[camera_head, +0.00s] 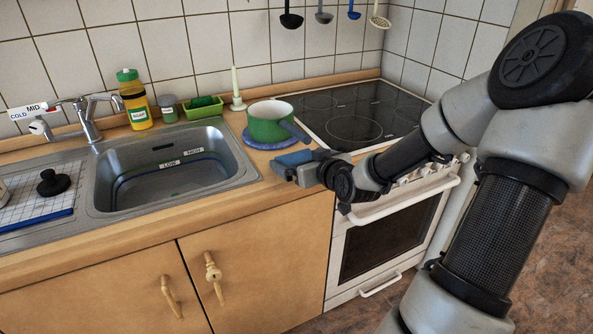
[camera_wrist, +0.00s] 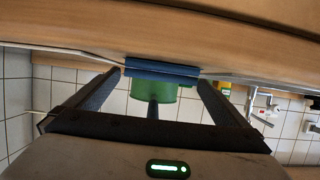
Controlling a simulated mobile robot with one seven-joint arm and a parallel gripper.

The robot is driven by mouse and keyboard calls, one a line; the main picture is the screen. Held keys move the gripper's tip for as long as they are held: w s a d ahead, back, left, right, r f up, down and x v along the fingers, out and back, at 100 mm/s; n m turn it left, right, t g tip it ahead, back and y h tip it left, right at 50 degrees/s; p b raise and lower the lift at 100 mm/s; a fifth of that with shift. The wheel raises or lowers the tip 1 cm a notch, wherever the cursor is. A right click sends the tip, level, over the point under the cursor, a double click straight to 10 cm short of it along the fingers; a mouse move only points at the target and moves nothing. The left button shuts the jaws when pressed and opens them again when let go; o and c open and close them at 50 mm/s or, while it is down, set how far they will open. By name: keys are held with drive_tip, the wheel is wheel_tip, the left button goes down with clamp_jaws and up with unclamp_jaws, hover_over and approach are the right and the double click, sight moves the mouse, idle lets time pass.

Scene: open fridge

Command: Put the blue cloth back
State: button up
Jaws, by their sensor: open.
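The blue cloth (camera_head: 293,158) lies at the front edge of the counter, just in front of the green pot. In the wrist view the cloth (camera_wrist: 160,70) shows as a flat blue strip against the wooden counter, between my spread fingers. My gripper (camera_head: 303,168) is at the cloth from the right. In the wrist view my gripper (camera_wrist: 160,78) is open, with one finger on each side of the cloth. I cannot tell whether the fingers touch it. My gripper hides part of the cloth in the head view.
The green pot (camera_head: 269,124) stands on a round blue mat (camera_head: 250,140) behind the cloth, its dark handle (camera_head: 297,130) pointing toward my gripper. The sink (camera_head: 165,180) is left, the stovetop (camera_head: 352,108) right. The oven door (camera_head: 385,240) is below my arm. A candle (camera_head: 236,88) stands near the wall.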

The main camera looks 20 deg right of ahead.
drive_tip(key=shift+w, duration=0.3)
drive_tip(key=c, duration=1)
drive_tip(key=shift+r, duration=0.1)
